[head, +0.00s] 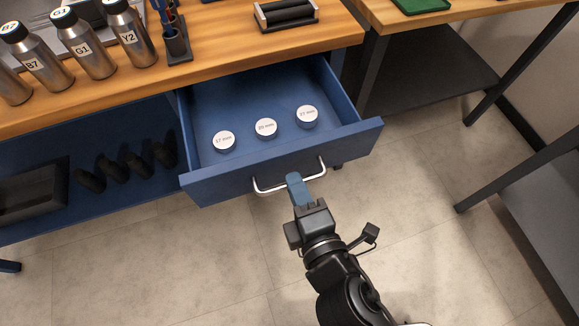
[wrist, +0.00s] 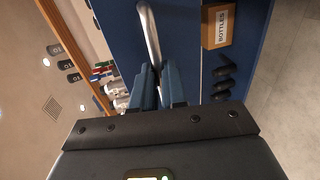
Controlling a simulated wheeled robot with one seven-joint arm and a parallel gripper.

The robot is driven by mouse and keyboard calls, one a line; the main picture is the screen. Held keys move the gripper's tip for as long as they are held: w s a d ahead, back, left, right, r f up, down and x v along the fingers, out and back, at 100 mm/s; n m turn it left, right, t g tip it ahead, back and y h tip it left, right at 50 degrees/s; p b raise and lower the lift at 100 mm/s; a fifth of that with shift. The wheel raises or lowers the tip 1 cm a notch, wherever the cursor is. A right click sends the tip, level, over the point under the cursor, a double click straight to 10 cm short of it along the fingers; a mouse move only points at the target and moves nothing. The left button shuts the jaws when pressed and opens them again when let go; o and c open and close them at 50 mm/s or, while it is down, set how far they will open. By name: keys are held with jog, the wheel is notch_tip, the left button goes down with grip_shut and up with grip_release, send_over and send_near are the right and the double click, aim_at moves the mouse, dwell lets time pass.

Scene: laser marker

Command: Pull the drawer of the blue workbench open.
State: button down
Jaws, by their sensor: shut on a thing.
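The blue drawer (head: 285,165) stands pulled out from under the wooden top of the blue workbench (head: 200,75). Several round white-topped pieces lie inside it, among them one marked 17 mm (head: 223,140) and one marked 20 mm (head: 265,128). A silver bar handle (head: 268,191) is on the drawer's front. My gripper (head: 295,182) is at the handle, its blue fingers shut on the bar. In the wrist view the handle (wrist: 149,35) runs down between the two fingers (wrist: 157,85), which hide part of it.
Several silver bottles (head: 95,55) and a dark pen holder (head: 175,42) stand on the bench top. A second table (head: 460,12) is at the right. The tiled floor (head: 130,265) in front is clear. A box labelled BOTTLES (wrist: 220,27) shows in the wrist view.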

jog(key=shift+s+d, duration=0.2)
jog(key=shift+s, duration=0.5)
jog(key=c, duration=1.2)
grip_release()
jog(key=shift+o, duration=0.2)
jog(key=v, duration=0.7)
jog(key=shift+s+b, duration=0.35)
jog(key=shift+b, duration=0.1)
jog(key=shift+d, duration=0.2)
jog(key=s+d+r+m+h+p, duration=0.4)
jog(key=s+d+r+m+p, duration=0.3)
jog(key=s+d+r+m, duration=0.8)
jog(key=d+r+m, duration=0.1)
jog(key=m, duration=0.5)
jog(key=shift+s+r+p, duration=0.2)
jog(key=shift+p, duration=0.2)
